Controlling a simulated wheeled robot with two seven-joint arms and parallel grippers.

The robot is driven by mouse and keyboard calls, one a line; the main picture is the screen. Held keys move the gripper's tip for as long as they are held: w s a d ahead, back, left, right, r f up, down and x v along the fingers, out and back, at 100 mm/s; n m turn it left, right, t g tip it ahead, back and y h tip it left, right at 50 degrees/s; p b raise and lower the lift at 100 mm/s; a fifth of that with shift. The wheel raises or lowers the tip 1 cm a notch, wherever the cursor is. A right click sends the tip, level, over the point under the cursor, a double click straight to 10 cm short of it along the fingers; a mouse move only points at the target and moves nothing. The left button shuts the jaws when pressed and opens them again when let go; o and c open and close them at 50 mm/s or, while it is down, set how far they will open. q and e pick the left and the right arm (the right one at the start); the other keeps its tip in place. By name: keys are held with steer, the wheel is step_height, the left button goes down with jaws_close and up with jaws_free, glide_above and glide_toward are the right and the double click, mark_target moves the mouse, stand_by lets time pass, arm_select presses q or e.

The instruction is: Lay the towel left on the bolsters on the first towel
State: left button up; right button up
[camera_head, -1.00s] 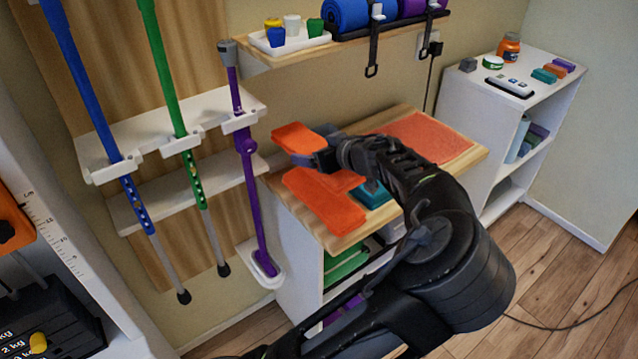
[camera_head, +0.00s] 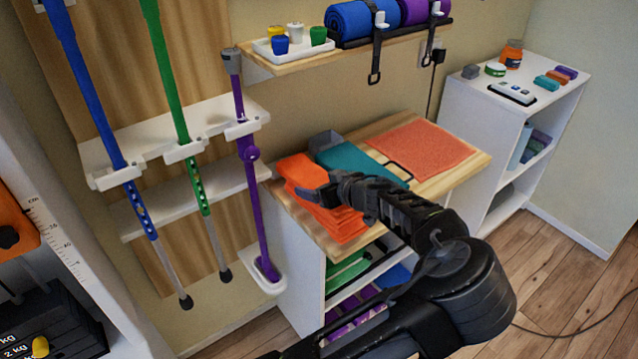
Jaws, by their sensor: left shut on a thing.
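My left gripper (camera_head: 326,195) is over the left part of the wooden cabinet top, shut on an orange folded towel (camera_head: 299,169). The fingers partly cover this towel. Another orange towel (camera_head: 344,226) lies at the front left of the top, below and in front of the held one. The two overlap in this view, and I cannot tell whether they touch all along. A teal block-like thing (camera_head: 358,161) with a grey end lies just right of the towels; I cannot tell if it is a bolster. My right gripper is not in view.
A flat orange mat (camera_head: 422,147) covers the right of the wooden top (camera_head: 462,170). A shelf (camera_head: 345,49) with blue and purple rolls hangs above, straps dangling. A white cabinet (camera_head: 465,105) stands at right.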

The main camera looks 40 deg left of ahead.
arm_select(q)
steer(key=shift+r, duration=0.1)
steer(key=o, duration=1.4)
steer(key=shift+r, duration=0.1)
step_height(320, 180, up, 5)
glide_above(346, 207)
steer(key=shift+r+b, duration=0.2)
steer(key=shift+b, duration=0.25)
